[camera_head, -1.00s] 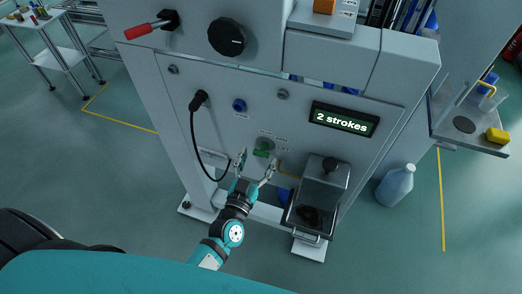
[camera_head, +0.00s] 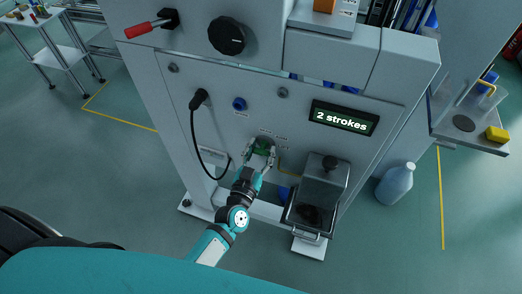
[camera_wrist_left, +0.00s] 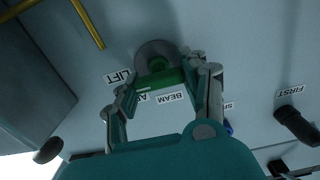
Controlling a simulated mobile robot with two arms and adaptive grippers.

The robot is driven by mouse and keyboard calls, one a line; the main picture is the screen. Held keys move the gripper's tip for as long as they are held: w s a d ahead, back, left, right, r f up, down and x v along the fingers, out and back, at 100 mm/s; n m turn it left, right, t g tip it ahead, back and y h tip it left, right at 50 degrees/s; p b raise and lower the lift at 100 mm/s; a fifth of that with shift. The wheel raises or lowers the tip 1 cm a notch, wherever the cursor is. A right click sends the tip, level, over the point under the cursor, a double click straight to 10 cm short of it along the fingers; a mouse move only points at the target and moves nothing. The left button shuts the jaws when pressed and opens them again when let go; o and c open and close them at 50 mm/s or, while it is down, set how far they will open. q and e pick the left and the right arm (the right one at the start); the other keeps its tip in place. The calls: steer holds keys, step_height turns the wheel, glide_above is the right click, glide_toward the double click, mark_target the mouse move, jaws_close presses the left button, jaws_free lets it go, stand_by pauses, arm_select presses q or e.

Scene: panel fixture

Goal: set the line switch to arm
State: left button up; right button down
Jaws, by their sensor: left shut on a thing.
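The line switch is a green knob (camera_head: 262,149) on a round grey base, low in the middle of the panel front. My left gripper (camera_head: 259,154) reaches it from below and is shut on it, one finger on each side. In the left wrist view, the green knob (camera_wrist_left: 160,78) lies between the two fingers of my left gripper (camera_wrist_left: 165,83). Labels reading LIFT and BEAM sit around the knob; the label that starts with A (camera_wrist_left: 142,97) is partly hidden by a finger. My right gripper is not in view.
A display (camera_head: 343,119) reads "2 strokes". A black plug with a cable (camera_head: 196,137) hangs to the left of the switch, and a blue button (camera_head: 239,104) is above it. A lidded grey box (camera_head: 323,187) stands close on the right.

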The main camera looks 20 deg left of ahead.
arm_select(q)
steer(key=shift+n, duration=0.3)
steer(key=shift+c, duration=0.3)
steer(key=n, duration=0.3)
steer(key=shift+a, duration=0.1)
steer(key=n, duration=0.5)
steer(key=shift+a, duration=0.1)
stand_by(0.3)
steer(key=o, duration=1.2)
